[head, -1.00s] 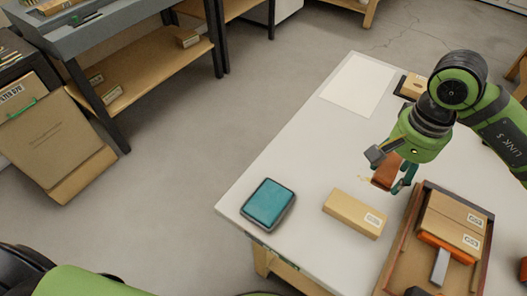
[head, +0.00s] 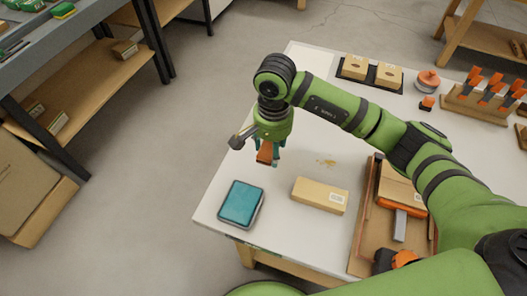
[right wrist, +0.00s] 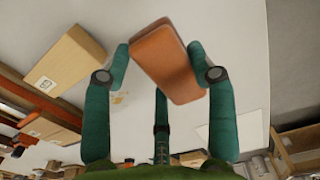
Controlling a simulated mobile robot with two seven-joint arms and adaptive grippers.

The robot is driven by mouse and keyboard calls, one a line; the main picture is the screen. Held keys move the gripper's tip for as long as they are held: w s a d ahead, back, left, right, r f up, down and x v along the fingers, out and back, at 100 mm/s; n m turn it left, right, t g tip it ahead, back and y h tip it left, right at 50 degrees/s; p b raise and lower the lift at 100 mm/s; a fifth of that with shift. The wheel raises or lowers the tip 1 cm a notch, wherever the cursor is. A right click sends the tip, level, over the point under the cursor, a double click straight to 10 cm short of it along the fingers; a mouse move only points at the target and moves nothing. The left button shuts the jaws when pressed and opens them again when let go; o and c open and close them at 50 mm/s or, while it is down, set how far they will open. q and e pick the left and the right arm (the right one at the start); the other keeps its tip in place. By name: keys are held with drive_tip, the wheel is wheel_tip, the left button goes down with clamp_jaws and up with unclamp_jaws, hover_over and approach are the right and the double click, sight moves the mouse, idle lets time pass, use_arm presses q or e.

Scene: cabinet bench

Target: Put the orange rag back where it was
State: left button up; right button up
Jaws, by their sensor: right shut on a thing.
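The orange rag (head: 264,153) is a folded orange-brown pad, held in my right gripper (head: 267,157) above the table's left part, beyond the teal pad. In the right wrist view the rag (right wrist: 166,62) sits between the teal fingers of the right gripper (right wrist: 161,65), which are shut on it. The rag is tilted and hangs clear of the white tabletop. My left gripper is in neither view.
A teal pad in a dark case (head: 241,204) lies at the near left corner of the white table (head: 285,233). A cardboard box (head: 319,195) lies right of it, and a brown tray (head: 359,257) further right. A yellowish stain (head: 326,162) marks the tabletop.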

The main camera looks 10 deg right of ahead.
sight(264, 157)
drive_tip(key=shift+w+a+f, duration=0.55)
drive_tip(key=shift+w+a, duration=0.05)
drive_tip(key=shift+a, duration=0.1)
drive_tip(key=shift+f, duration=0.25)
wheel_tip(264, 157, down, 3)
drive_tip(key=shift+f+p, duration=0.15)
drive_tip(key=shift+p, duration=0.55)
drive_tip(key=shift+f, duration=0.15)
drive_tip(key=shift+f, duration=0.1)
drive_tip(key=shift+f, duration=0.15)
drive_tip(key=o, duration=1)
